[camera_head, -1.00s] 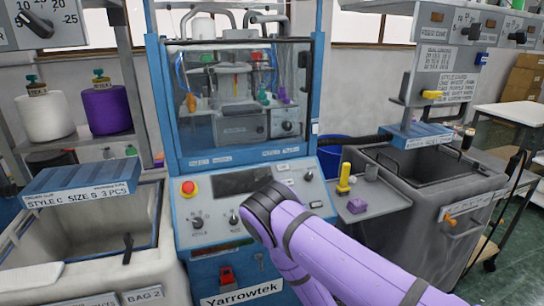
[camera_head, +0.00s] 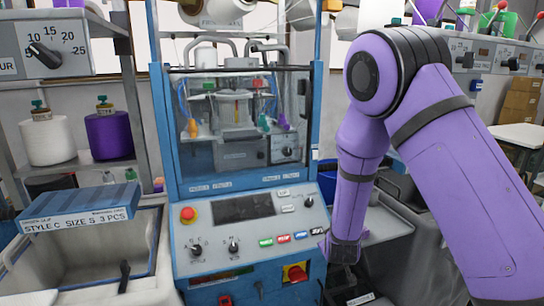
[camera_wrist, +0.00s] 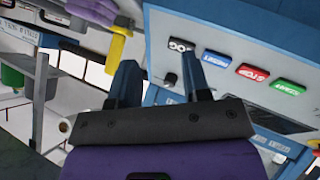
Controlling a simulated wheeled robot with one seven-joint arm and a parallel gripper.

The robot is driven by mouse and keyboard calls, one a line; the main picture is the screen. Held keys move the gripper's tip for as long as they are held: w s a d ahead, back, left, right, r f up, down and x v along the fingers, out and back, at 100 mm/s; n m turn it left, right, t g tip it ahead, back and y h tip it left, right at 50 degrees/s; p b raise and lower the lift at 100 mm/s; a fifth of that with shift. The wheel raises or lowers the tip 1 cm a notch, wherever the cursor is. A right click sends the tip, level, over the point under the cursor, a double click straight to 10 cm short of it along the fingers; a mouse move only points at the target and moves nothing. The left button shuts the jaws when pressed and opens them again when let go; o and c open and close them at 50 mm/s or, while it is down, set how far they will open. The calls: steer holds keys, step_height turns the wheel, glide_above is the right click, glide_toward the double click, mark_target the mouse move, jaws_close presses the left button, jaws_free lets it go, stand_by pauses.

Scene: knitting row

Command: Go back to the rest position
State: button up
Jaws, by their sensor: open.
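My gripper shows best in the wrist view (camera_wrist: 160,82), with its two dark fingers apart and nothing between them. It is in front of the machine's blue control panel (camera_wrist: 235,30), near the black JOG button (camera_wrist: 181,45); I see no clear contact. In the head view my purple arm is raised on the right, its forearm hanging down beside the panel's right side. The fingers are not clear there. The blue knitting machine (camera_head: 161,110) stands in the centre with its clear front window shut.
The panel carries a red stop button (camera_head: 188,215), a dark screen (camera_head: 243,207) and a red switch on yellow (camera_head: 295,273). Yarn cones (camera_head: 108,135) sit on the left shelf. A yellow-handled thing (camera_wrist: 117,45) is beside the gripper.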

steer(key=s+d+r+m+g+y, duration=0.15)
steer(key=s+r, duration=0.45)
steer(key=r, duration=0.6)
steer(key=s+d+r+m+g+y, duration=0.1)
steer(key=s+d+r+y, duration=0.3)
steer(key=r, duration=0.7)
steer(key=s+d+r+g+h, duration=0.1)
steer(key=s+d+r, duration=0.1)
steer(key=s, duration=0.7)
steer(key=s+d+r+m+g+h, duration=0.1)
steer(key=s+r, duration=0.3)
steer(key=s, duration=0.4)
steer(key=s+d+r+m+g+h, duration=0.1)
steer(key=s+d+r, duration=0.2)
steer(key=s, duration=0.6)
steer(key=shift+s+r+h, duration=0.35)
steer(key=shift+r, duration=0.25)
